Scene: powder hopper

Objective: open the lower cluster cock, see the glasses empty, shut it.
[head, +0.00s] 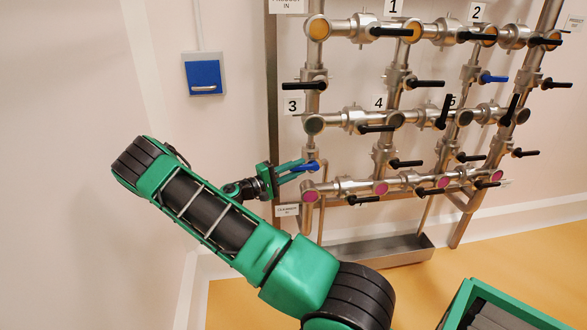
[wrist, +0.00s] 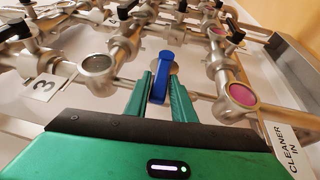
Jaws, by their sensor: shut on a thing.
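My gripper (head: 298,171) is shut on a blue cock lever (head: 306,168) on the left upright pipe, between the middle and bottom rows. In the wrist view the blue lever (wrist: 161,75) stands between my two green fingers (wrist: 160,100). The lever lies across the pipe. The middle-row sight glass above it (head: 314,124) looks grey; it also shows in the wrist view (wrist: 98,66). The bottom-row glass below it (head: 310,197) is magenta, also in the wrist view (wrist: 242,95). Top-row glasses, such as the left one (head: 318,28), look yellow.
Several black levers, such as one in the bottom row (head: 363,200), stick out from the pipes. Another blue lever (head: 493,78) sits below number 2. A steel trough (head: 375,251) lies beneath. A blue wall box (head: 204,77) is left; a green crate (head: 465,300) stands front right.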

